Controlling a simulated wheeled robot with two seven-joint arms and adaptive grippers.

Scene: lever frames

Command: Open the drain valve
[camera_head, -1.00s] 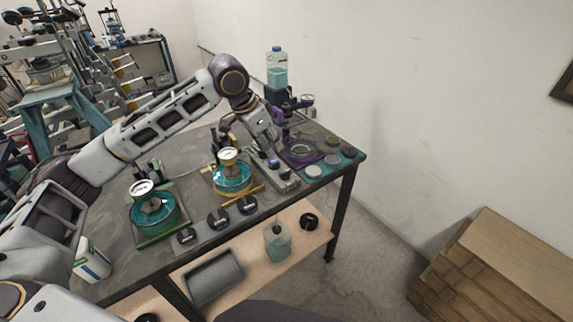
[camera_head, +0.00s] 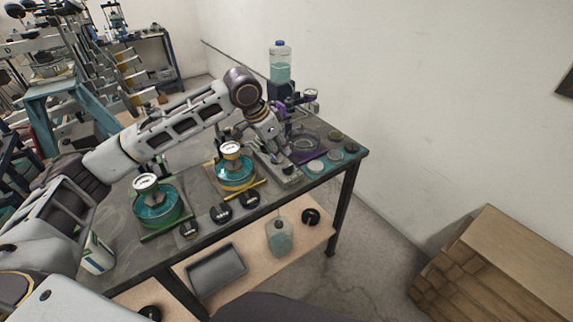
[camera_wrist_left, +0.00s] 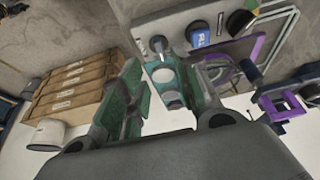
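A narrow grey panel (camera_head: 290,181) lies on the table among the apparatus, partly hidden by my left arm. In the left wrist view the grey panel (camera_wrist_left: 180,22) carries a small metal lever (camera_wrist_left: 158,46) with a rounded end and a blue labelled part (camera_wrist_left: 199,36). I cannot tell for certain which of these is the drain valve. My left gripper (camera_head: 283,155) is low over the panel. In the left wrist view its green-padded fingers (camera_wrist_left: 146,92) are apart with nothing held between them, and the lever shows just beyond them. My right gripper is not in view.
Two teal round vessels with gauges (camera_head: 157,207) (camera_head: 237,175) stand left of the panel. Several dark knobs line the front edge. A lower shelf (camera_head: 255,238) holds a tray and bottle.

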